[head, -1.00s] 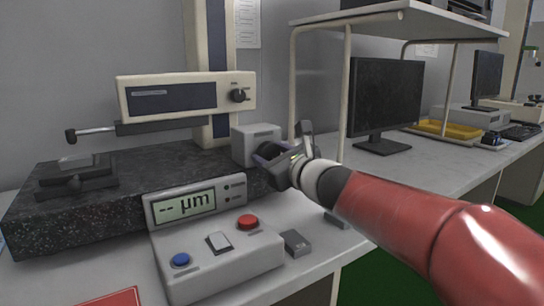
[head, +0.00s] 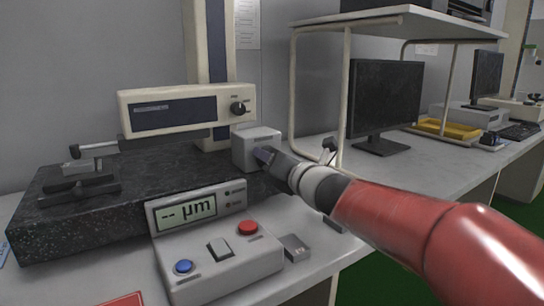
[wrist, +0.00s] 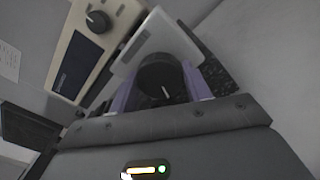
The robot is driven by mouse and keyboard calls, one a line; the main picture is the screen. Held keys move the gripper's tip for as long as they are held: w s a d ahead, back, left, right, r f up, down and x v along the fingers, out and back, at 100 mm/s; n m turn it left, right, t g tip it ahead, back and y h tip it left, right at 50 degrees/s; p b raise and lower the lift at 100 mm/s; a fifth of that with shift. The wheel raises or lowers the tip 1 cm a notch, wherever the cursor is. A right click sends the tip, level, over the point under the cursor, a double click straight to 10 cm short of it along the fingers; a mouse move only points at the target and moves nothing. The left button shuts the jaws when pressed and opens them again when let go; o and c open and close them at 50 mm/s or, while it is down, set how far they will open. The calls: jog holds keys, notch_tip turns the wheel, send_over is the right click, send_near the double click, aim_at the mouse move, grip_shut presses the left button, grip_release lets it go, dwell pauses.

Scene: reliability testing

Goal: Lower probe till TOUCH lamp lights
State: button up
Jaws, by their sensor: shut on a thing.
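The probe (head: 75,152) is a dark tip at the left end of a thin arm, below the cream drive housing (head: 187,108). It is just above or at a small metal workpiece (head: 80,168) on a black fixture; I cannot tell if they touch. The display unit (head: 187,210) reads "-- µm"; two small lamps beside the screen (head: 228,198) look dark, their labels unreadable. My gripper (head: 264,156) is at the grey box (head: 257,143) on the slab. In the wrist view, its purple fingers are shut around a black knob (wrist: 160,75) with a white pointer line.
The speckled granite slab (head: 60,230) carries the column (head: 208,40). The control box in front has a blue button (head: 184,266), a red button (head: 248,227) and a grey rocker (head: 219,249). A monitor (head: 385,95) stands under the shelf at right.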

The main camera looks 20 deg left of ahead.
jog(key=shift+m+p, duration=0.35)
jog(key=shift+m, duration=0.65)
jog(key=shift+f, duration=0.1)
jog(key=o, duration=1)
jog(key=v, duration=0.8)
jog(key=shift+w, duration=0.1)
